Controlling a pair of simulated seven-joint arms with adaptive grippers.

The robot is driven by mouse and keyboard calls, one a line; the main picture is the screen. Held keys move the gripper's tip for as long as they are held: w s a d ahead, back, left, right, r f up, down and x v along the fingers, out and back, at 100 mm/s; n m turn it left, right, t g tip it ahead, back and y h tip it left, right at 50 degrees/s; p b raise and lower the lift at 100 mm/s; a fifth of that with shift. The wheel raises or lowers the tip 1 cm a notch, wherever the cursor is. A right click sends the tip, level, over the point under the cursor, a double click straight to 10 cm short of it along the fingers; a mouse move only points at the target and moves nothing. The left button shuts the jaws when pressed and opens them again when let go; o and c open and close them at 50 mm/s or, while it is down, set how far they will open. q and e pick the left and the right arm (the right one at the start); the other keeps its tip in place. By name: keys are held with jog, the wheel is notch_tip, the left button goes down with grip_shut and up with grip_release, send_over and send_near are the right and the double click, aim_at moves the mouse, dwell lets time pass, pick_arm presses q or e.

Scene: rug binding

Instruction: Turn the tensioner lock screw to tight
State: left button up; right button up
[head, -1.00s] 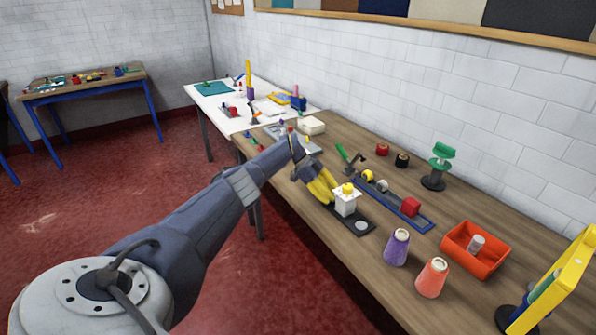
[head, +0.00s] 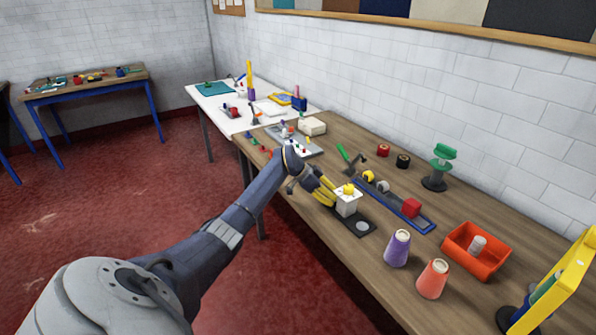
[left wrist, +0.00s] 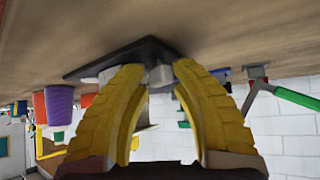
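The white tensioner block (head: 346,205) with a yellow knob (head: 348,189) on top stands upright on a black base plate (head: 361,224) near the table's front edge. My left gripper (head: 330,198) is at the block's left side, its yellow fingers pointing at it. In the left wrist view, where the table appears at the top, the two yellow fingers (left wrist: 157,68) are spread. A small grey piece (left wrist: 160,76) shows between their tips, below the dark plate (left wrist: 130,56). It may be the lock screw; its turn is not readable. My right gripper is out of view.
A blue rail (head: 395,204) with a red block (head: 411,208) lies behind the tensioner. Purple (head: 398,248) and orange (head: 432,279) cones stand to the right, near an orange bin (head: 476,248).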

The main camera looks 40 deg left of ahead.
pick_arm(q)
jog(key=shift+d+n, duration=0.1)
jog(key=shift+n, duration=0.2)
jog(key=v, duration=1.7)
jog(key=shift+s+r, duration=0.15)
jog(key=shift+s, duration=0.2)
jog(key=shift+d, duration=0.1)
